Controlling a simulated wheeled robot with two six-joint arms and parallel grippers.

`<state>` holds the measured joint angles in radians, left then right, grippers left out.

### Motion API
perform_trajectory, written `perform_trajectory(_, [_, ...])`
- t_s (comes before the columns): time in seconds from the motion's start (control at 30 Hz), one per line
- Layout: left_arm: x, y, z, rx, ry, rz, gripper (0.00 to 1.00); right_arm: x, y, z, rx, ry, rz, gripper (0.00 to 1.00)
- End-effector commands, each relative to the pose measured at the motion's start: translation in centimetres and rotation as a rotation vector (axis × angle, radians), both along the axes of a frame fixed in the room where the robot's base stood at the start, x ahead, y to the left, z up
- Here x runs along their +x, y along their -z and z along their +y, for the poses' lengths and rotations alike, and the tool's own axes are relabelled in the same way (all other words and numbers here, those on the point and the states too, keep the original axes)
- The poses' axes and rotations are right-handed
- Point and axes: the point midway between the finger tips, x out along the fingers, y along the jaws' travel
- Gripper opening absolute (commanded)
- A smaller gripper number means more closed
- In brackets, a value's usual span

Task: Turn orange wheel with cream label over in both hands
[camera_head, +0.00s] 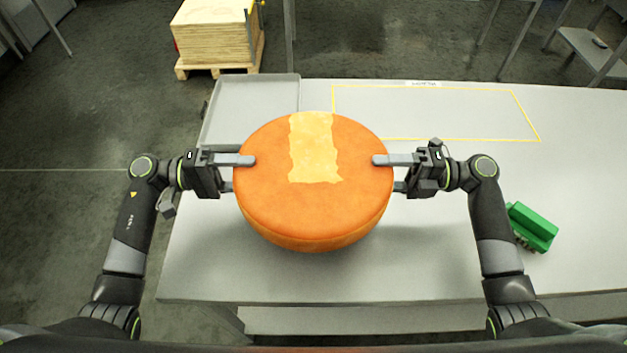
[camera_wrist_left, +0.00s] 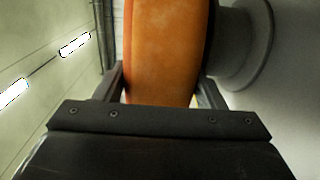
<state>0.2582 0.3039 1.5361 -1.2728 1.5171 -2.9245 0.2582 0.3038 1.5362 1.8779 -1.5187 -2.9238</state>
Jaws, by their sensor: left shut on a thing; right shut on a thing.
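The orange cheese wheel (camera_head: 290,210) is in the middle of the head view, its broad face up and tilted a little toward me. The cream label (camera_head: 314,150) lies on that face, toward the far edge. My left gripper (camera_head: 240,173) is shut on the wheel's left rim, one finger above and one below. My right gripper (camera_head: 387,173) is shut on the right rim in the same way. A shadow on the table suggests the wheel is held above it. In the left wrist view the wheel's orange edge (camera_wrist_left: 165,50) stands between the fingers. The wheel's underside is hidden.
The grey table (camera_head: 430,270) spreads below, with a yellow outlined area (camera_head: 435,138) at the back right, clear. A shallow grey tray (camera_head: 250,100) lies at the back left. A green object (camera_head: 532,228) sits at right, near my right arm. A pallet stack (camera_head: 213,35) stands behind.

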Motion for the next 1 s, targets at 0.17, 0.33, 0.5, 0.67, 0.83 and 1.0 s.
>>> perform_trajectory(0.17, [-0.2, 0.6, -0.1, -0.003, 0.008, 0.001, 0.09, 0.3, -0.4, 0.4, 0.026, 0.000, -0.021, 0.09])
perform_trajectory(0.33, [-0.2, 1.0, -0.1, -0.003, 0.008, -0.001, 0.09, 0.3, 0.0, 0.4, 0.025, 0.000, -0.023, 0.09])
perform_trajectory(0.5, [-0.2, 1.0, -0.1, -0.002, 0.008, 0.000, 0.09, 0.3, 0.0, 0.4, 0.025, 0.001, -0.024, 0.09])
perform_trajectory(0.67, [-0.1, 1.0, -0.1, -0.003, 0.007, -0.001, 0.75, 0.3, 0.1, 0.4, 0.024, 0.000, -0.021, 0.75])
perform_trajectory(0.83, [-0.1, 1.0, -0.1, -0.004, 0.005, -0.003, 0.91, 0.2, 0.3, 0.3, 0.023, -0.002, -0.017, 0.91])
perform_trajectory(1.0, [-0.1, 1.1, -0.1, -0.003, 0.003, -0.001, 0.91, 0.1, 0.4, 0.2, 0.021, -0.003, -0.014, 0.91])
